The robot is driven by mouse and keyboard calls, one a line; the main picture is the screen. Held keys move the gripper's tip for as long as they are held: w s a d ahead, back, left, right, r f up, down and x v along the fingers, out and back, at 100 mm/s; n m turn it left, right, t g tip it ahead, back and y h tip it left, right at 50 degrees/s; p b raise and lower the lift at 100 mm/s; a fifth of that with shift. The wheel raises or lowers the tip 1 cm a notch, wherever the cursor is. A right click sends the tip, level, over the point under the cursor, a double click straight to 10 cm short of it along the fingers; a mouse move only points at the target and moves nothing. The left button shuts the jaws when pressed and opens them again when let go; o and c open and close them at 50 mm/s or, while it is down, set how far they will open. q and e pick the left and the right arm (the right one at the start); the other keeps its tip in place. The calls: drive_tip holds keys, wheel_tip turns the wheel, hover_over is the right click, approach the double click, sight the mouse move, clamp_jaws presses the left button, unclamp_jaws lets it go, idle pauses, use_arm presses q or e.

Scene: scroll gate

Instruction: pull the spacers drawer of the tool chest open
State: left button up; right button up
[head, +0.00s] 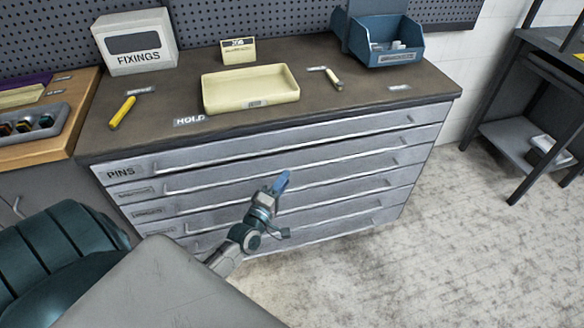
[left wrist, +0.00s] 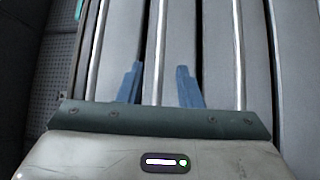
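The grey tool chest (head: 415,134) has several wide drawers stacked one below another, each with a long bar handle. The top drawer's label (head: 121,172) reads PINS. The lower labels are too small to read, so I cannot tell which drawer is spacers. All the drawers look shut. My left gripper (head: 283,181) is in front of the drawer fronts, near the middle of the chest's width. In the left wrist view its two blue fingers (left wrist: 160,82) are apart, with a bar handle (left wrist: 157,45) seen between them. I cannot tell if they touch it. My right gripper is not in view.
On the dark worktop stand a FIXINGS box (head: 134,42), a cream tray (head: 250,88), a blue bin (head: 384,38), a yellow-handled tool (head: 122,112) and another small tool (head: 333,79). A dark shelf unit (head: 530,145) stands at right. The floor (head: 440,255) before the chest is clear.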

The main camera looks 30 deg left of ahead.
sight(292, 169)
use_arm(q)
drive_tip(key=w, duration=0.5)
drive_tip(key=shift+w+a+r, duration=0.2)
drive_tip(key=shift+r, duration=0.15)
clamp_jaws()
